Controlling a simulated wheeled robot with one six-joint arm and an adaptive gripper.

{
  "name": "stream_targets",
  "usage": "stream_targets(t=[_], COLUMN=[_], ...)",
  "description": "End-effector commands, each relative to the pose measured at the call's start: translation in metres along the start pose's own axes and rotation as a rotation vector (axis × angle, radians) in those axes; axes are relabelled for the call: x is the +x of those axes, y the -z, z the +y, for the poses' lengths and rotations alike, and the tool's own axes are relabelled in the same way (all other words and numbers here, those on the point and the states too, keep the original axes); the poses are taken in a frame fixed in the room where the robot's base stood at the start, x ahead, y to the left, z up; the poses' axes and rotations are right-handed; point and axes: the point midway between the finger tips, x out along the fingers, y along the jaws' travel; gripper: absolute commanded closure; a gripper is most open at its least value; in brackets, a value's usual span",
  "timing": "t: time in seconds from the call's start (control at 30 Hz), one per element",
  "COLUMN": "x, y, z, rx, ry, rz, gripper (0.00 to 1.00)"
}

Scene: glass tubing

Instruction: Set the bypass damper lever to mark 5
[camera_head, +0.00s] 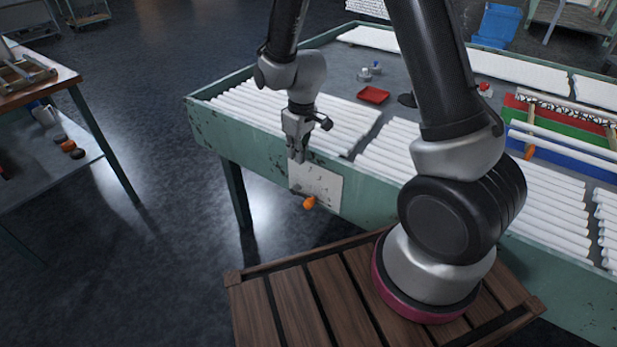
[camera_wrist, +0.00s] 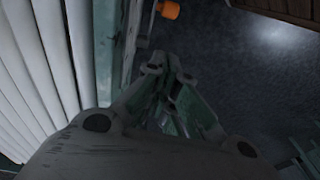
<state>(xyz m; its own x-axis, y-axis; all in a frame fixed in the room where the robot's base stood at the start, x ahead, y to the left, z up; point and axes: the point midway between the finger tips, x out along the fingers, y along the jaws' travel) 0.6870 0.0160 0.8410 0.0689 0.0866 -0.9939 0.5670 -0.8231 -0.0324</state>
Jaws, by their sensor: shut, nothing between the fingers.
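The bypass damper lever shows as an orange knob (camera_head: 309,202) at the lower edge of a pale plate (camera_head: 317,184) on the front side of the green table. The knob also shows in the wrist view (camera_wrist: 168,9) at the top, beyond my fingertips. The marks on the plate are too small to read. My gripper (camera_head: 297,156) is shut and empty, pointing down by the upper left part of the plate. It is up and to the left of the knob and apart from it. In the wrist view my shut fingers (camera_wrist: 170,72) are in the middle.
The green table (camera_head: 236,139) carries rows of white tubes (camera_head: 265,108). A red tray (camera_head: 373,95) and small items lie on its top. My arm stands over a slatted wooden platform (camera_head: 330,297). A second bench (camera_head: 60,80) is at the left. The floor between is clear.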

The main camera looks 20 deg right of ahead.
Motion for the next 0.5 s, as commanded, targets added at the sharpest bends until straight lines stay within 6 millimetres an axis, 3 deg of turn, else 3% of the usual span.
stream_targets(t=[0.17,0.5], x=[0.020,0.092], y=[-0.002,-0.003], z=[0.001,0.001], rx=[0.001,0.002], ry=[0.001,0.001], rz=[-0.006,-0.007], gripper=[1.00,1.00])
